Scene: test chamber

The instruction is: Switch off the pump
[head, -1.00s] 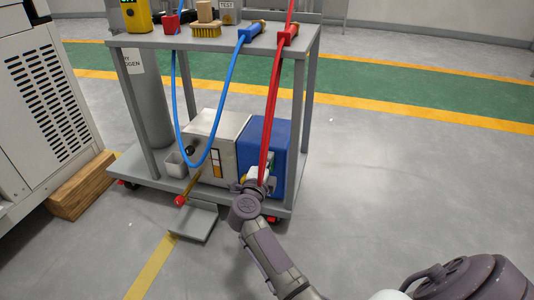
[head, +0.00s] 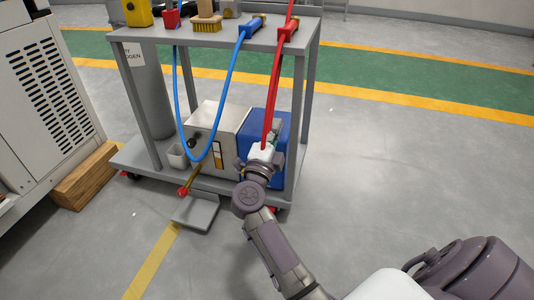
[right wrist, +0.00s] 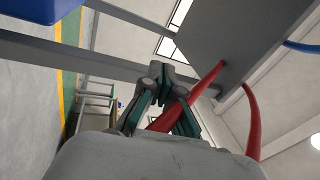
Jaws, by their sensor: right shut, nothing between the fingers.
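On the cart's lower shelf stand a metal box (head: 228,118) and, to its right, a blue box (head: 287,133); they appear to form the pump unit. The metal front has a black knob (head: 194,140) and a small panel (head: 217,155) with white, orange and dark parts that looks like a switch. My right gripper (head: 272,136) is in front of the blue box, right of the panel, and hides part of the box. In the right wrist view its fingers (right wrist: 160,95) are shut and empty, with a red hose (right wrist: 190,97) passing close by. My left gripper is not in view.
The cart's top (head: 185,32) holds a brush (head: 207,24) and hose fittings. A blue hose (head: 179,110) loops down before the metal box; the red hose (head: 272,95) hangs near my gripper. A pedal (head: 197,212) lies in front. The floor right is clear.

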